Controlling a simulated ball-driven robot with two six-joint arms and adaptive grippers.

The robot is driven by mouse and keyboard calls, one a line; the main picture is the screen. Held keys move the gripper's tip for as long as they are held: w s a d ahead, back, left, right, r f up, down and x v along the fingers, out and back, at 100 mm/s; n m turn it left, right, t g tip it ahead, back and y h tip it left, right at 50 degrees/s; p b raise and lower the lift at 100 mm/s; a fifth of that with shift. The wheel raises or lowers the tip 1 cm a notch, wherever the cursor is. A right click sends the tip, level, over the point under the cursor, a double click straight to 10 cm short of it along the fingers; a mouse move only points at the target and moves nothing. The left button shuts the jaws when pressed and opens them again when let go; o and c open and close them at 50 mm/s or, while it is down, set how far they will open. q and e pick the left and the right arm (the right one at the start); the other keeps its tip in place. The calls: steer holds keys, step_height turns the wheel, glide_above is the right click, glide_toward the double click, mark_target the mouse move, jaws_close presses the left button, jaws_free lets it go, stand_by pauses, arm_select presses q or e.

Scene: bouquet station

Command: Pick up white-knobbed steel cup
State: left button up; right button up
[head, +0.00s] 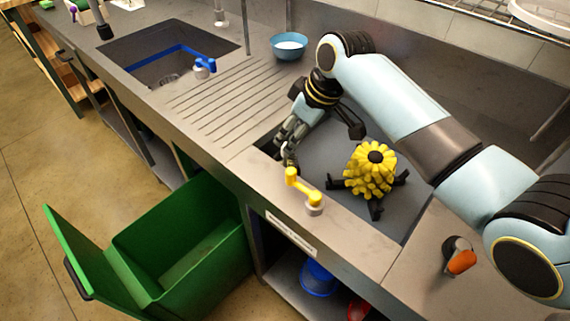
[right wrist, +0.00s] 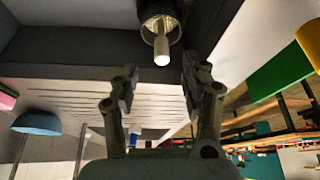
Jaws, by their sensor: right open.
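The white-knobbed steel cup (right wrist: 150,14) shows at the top centre of the right wrist view, with its white knob (right wrist: 161,47) pointing toward the gripper. The top of the cup is cut off by the frame. My right gripper (right wrist: 160,68) is open, its two fingers apart with nothing between them; the knob is just ahead of the gap. In the head view my right gripper (head: 287,148) reaches down at the near left corner of the right-hand basin. I cannot make out the cup there. My left gripper is not in view.
A yellow spiky object on dark legs (head: 370,170) stands right of the gripper. A yellow-handled tap (head: 303,188) is close in front. A blue bowl (head: 289,46) sits behind the ribbed drainboard (head: 225,100). An open green bin (head: 180,250) stands below the counter.

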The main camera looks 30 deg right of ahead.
mark_target(285, 160)
steer(key=x, duration=0.6)
steer(key=shift+a+f, duration=0.1)
steer(key=shift+f, duration=0.2)
steer(key=shift+s, duration=0.1)
jaws_close()
